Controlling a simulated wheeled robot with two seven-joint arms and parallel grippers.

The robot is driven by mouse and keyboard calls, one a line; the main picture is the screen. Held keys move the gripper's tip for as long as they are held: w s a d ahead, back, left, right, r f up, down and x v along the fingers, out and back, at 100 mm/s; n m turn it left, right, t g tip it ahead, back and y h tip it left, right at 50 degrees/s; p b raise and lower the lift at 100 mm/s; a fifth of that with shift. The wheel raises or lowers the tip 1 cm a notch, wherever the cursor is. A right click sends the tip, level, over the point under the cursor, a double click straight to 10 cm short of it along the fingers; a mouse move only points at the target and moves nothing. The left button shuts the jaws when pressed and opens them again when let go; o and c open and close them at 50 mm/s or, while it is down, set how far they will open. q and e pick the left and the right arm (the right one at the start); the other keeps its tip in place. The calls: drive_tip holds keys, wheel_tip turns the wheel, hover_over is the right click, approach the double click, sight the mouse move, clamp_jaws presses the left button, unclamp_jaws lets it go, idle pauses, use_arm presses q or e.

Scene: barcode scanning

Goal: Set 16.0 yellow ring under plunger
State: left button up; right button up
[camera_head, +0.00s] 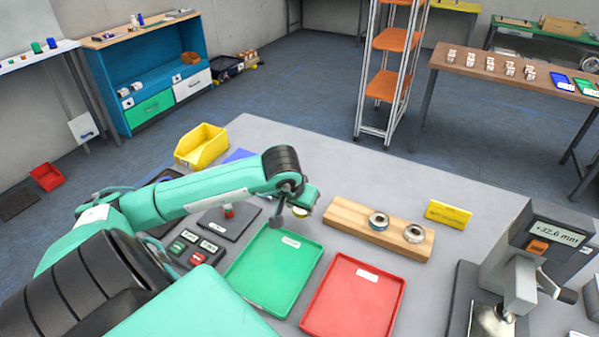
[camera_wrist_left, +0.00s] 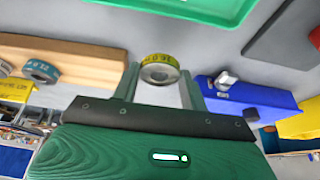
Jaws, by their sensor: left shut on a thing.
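My left gripper (camera_head: 301,207) is above the table, between the green tray and the wooden block. In the left wrist view its fingers (camera_wrist_left: 160,88) are shut on a metal ring with a yellow band (camera_wrist_left: 160,68), whose printed label appears upside down and seems to read 16.0. The ring is only a small yellow patch in the head view (camera_head: 300,211). The measuring gauge (camera_head: 545,240) stands at the right with a display of about +32.6 mm. Its metal plate (camera_head: 492,322) is partly cut off, and the plunger tip is not clear. My right gripper is not in view.
The wooden block (camera_head: 345,215) carries two rings (camera_head: 378,221). A green tray (camera_head: 272,270) and a red tray (camera_head: 352,300) lie in front. A yellow sign (camera_head: 448,213) stands between block and gauge. A button panel (camera_head: 195,250) and a yellow bin (camera_head: 202,146) are left.

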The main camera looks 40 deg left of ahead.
sight(298, 213)
use_arm(q)
wheel_tip(298, 213, down, 4)
drive_tip(key=shift+r+p, duration=0.1)
drive_tip(key=shift+p, duration=0.3)
drive_tip(key=shift+f+b, duration=0.25)
drive_tip(key=shift+b, duration=0.05)
drive_tip(key=o, duration=1.2)
